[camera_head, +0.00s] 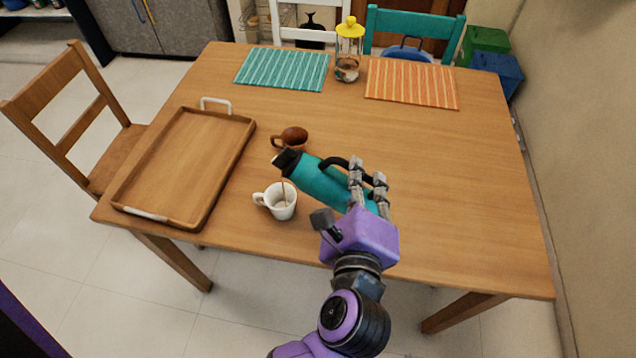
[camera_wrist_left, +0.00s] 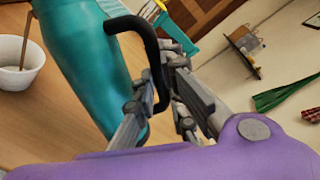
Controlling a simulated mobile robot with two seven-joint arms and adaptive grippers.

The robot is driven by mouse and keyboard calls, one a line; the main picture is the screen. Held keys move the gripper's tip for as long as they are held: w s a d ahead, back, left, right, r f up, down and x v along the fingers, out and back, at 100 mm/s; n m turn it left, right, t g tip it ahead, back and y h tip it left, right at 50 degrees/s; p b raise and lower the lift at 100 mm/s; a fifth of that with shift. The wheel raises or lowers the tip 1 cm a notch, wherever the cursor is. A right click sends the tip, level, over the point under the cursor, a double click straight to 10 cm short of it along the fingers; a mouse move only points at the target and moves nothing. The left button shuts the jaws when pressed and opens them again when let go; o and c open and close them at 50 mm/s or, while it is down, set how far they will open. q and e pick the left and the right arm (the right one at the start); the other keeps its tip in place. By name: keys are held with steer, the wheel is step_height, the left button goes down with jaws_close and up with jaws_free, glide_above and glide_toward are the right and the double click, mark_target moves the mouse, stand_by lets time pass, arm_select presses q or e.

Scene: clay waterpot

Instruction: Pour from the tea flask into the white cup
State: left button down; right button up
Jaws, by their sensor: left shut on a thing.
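The teal tea flask (camera_head: 322,184) is tilted over the table, its dark mouth low and to the left. My left gripper (camera_head: 367,180) is shut on the flask by its black handle (camera_wrist_left: 157,65). The white cup (camera_head: 282,203) stands upright on the table just below the flask's mouth, its handle to the left. A thin brown stream runs from the mouth down into the cup. The cup (camera_wrist_left: 20,74) and the stream also show in the left wrist view, beside the flask (camera_wrist_left: 85,60). My right gripper is not in view.
A brown cup (camera_head: 293,138) stands just behind the flask's mouth. A wooden tray (camera_head: 245,128) with white handles lies to the left. A glass jar with a yellow top (camera_head: 349,50) stands between two striped placemats at the back. The table's right side is clear.

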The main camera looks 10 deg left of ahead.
arm_select(q)
steer(key=shift+a+f+n+b, duration=0.15)
steer(key=shift+a+n+b, duration=0.2)
steer(key=shift+n+b, duration=0.3)
stand_by(4.8)
steer(key=shift+w, duration=0.15)
stand_by(0.5)
